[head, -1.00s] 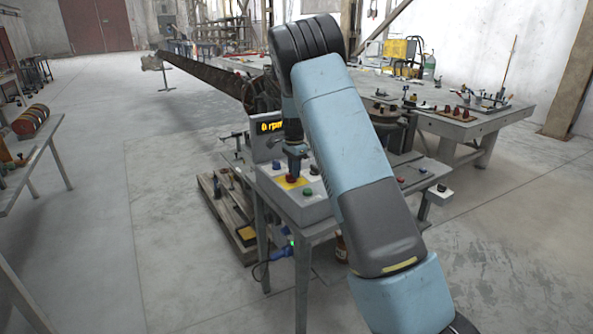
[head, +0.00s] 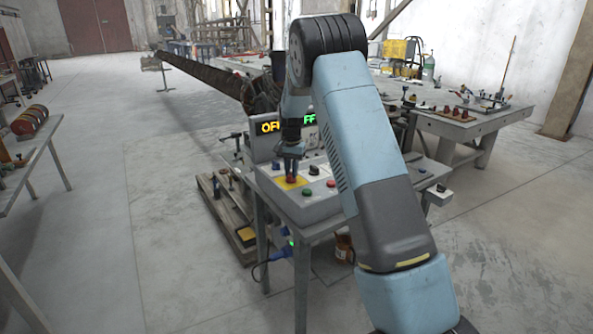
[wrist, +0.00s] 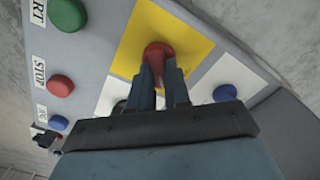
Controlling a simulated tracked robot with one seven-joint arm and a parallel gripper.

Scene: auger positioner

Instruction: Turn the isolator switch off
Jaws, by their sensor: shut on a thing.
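The isolator switch is a red knob on a yellow plate; the red knob shows in the wrist view (wrist: 159,50) and in the head view (head: 292,180). My gripper (wrist: 160,72) points down at the knob, its two narrow fingers shut on it. In the head view my gripper (head: 291,170) stands over the yellow plate (wrist: 190,55) on the grey control box (head: 318,208). The fingers hide part of the knob, so its exact angle is unclear. A display (head: 268,127) behind the box shows an orange "OF" and a green "FF", partly covered by my arm.
Close by on the box are a green button (wrist: 66,14), a red stop button (wrist: 60,85), a blue button (wrist: 58,123) and another blue button (wrist: 224,93). A white plate with a dark part lies beside the yellow plate. A pallet (head: 228,215) lies left of the stand.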

